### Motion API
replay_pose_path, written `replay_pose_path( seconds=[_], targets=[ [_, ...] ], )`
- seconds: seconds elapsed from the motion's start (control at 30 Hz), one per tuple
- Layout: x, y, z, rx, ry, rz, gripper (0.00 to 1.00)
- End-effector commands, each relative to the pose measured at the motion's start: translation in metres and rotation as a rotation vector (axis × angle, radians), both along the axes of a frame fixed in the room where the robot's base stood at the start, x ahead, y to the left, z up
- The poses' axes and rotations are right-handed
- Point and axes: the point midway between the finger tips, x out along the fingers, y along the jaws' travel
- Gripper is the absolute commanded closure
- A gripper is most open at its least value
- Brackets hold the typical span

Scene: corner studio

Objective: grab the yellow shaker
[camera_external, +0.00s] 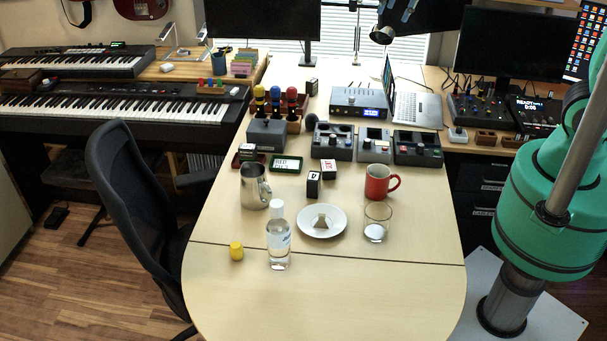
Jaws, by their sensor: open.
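A small yellow shaker (236,251) stands near the left edge of the light wood table, just below the dark seam across the tabletop. It is left of the clear bottle with a white cap (278,246) and apart from it. My green arm (550,200) rises at the right edge of the picture, beside the table. My gripper is not visible in this view, so its place relative to the shaker cannot be seen.
A steel pitcher (254,187), a white plate (337,223) with a small grey piece, a glass (376,222) and a red mug (379,183) stand behind and right. A black chair (130,190) is at the left. The table's near end is clear.

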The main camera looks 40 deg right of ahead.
Motion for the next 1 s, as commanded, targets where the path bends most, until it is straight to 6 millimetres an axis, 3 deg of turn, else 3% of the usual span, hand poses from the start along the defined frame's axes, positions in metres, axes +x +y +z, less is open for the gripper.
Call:
replay_pose_path(
  seconds=[0.2, 0.5, 1.0],
  targets=[
    [0.033, 0.059, -0.021, 0.012, 0.045, -0.026, 0.48],
    [0.065, 0.143, -0.058, 0.022, 0.103, -0.072, 0.48],
    [0.084, 0.294, -0.15, 0.014, 0.191, -0.149, 0.48]
  ],
)
